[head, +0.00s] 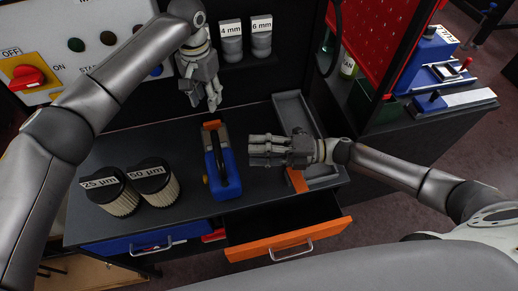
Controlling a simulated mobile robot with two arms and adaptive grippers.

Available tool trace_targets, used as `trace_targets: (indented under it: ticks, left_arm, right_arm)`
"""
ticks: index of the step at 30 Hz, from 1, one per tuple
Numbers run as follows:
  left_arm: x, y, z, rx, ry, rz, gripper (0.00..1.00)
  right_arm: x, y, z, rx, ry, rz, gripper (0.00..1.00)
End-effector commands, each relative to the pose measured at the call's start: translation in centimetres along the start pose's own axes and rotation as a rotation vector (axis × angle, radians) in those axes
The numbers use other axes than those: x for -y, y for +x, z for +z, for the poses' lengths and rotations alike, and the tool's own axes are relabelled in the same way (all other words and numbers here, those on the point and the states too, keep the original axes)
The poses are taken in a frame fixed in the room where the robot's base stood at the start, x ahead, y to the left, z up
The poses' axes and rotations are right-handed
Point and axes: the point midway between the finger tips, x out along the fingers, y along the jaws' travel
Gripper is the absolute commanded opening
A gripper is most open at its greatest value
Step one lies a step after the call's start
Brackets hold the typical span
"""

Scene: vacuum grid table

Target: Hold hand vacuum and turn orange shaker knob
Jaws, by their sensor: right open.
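The hand vacuum (229,175) is blue with a dark grey part and stands on the dark worktop near the middle. An orange piece (211,125), which looks like the shaker knob, sits at its far end. My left gripper (204,104) points down behind and above the vacuum, its fingers apart and empty, not visibly touching it. My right gripper (254,150) is open just right of the vacuum, fingers pointing left toward it. I cannot tell whether its fingertips touch the blue body.
Two filters labelled 25 µm (114,196) and 50 µm (157,184) stand left of the vacuum. A grey tray (291,108) lies to the right, partly behind my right gripper. An orange-fronted drawer (290,240) is open below. A panel with a red switch (28,76) stands back left.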

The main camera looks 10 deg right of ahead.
Motion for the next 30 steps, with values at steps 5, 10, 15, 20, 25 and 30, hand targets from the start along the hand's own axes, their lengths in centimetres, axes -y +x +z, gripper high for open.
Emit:
trace_targets:
  ticks: [5,10,15,20,25,30]
  left_arm:
    - [0.0,0.0,0.0,0.000,0.000,0.000,0.36]
    - [0.0,0.0,0.0,0.000,0.000,0.000,0.36]
    - [0.0,0.0,0.0,0.000,0.000,0.000,0.36]
    - [0.0,0.0,0.0,0.000,0.000,0.000,0.36]
    - [0.0,0.0,0.0,0.000,0.000,0.000,0.36]
    - [0.0,0.0,0.0,0.000,0.000,0.000,0.36]
  right_arm:
    - [0.0,1.6,0.1,0.001,-0.015,0.004,0.45]
    - [-0.1,4.7,0.0,-0.001,-0.014,0.005,0.45]
    - [-0.1,7.7,0.1,-0.001,-0.013,0.005,0.45]
    - [0.0,9.7,0.1,0.000,-0.011,0.003,0.45]
    - [0.0,10.8,0.1,0.001,-0.012,0.002,0.45]
    - [0.0,10.9,0.1,0.001,-0.011,0.001,0.45]
